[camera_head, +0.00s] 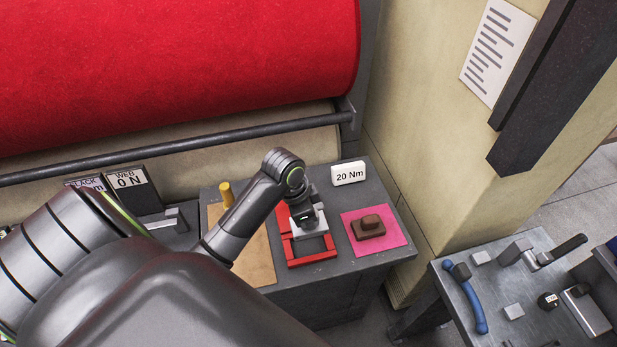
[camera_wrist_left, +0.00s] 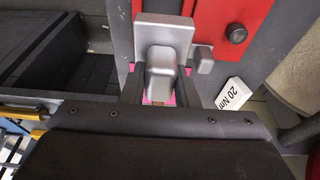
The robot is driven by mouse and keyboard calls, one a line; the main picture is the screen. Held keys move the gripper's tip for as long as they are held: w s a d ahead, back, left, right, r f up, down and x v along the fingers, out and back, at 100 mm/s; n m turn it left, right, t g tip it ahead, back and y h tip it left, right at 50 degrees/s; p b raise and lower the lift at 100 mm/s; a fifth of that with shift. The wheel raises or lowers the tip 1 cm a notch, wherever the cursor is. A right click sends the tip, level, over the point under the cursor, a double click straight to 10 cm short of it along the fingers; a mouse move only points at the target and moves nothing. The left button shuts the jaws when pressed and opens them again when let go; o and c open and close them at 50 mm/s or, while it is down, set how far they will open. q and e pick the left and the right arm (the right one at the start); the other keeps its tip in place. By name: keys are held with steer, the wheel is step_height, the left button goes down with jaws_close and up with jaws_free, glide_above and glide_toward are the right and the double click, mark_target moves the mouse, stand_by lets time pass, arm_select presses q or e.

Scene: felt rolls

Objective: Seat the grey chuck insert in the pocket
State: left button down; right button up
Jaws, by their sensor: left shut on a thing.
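The grey chuck insert (camera_head: 316,223) is a pale block held by my left gripper (camera_head: 304,212). In the left wrist view the insert (camera_wrist_left: 163,35) shows its wide plate and the raised grip between my left gripper's fingers (camera_wrist_left: 160,88). The red fixture (camera_head: 288,252) with a dark pocket stands on the bench. In the head view the insert overlaps the rear part of this fixture; its height above it is unclear. The insert's underside is hidden. My right gripper is not in view.
A pink mat (camera_head: 398,238) with a brown stepped block (camera_head: 367,230) lies right of the fixture. A "20 Nm" sign (camera_head: 348,173) stands behind. A tan board (camera_head: 258,265) with a yellow peg (camera_head: 227,194) lies left. A side table (camera_head: 500,285) holds several tools.

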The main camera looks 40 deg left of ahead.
arm_select(q)
steer(key=shift+s+d, duration=0.1)
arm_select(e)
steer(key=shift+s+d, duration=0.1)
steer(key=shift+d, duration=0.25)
arm_select(q)
steer(key=shift+f+b, duration=0.4)
steer(key=shift+f, duration=0.35)
step_height(320, 180, down, 2)
steer(key=shift+f+b, duration=0.1)
steer(key=shift+b, duration=0.45)
steer(key=shift+f+b, duration=0.3)
steer(key=shift+f, duration=0.35)
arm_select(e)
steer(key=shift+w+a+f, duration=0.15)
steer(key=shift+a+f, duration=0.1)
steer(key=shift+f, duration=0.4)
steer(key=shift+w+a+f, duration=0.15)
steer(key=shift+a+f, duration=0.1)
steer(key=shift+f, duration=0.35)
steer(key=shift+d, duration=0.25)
arm_select(q)
steer(key=shift+f, duration=0.1)
steer(key=shift+f+b, duration=0.5)
steer(key=shift+f, duration=1.05)
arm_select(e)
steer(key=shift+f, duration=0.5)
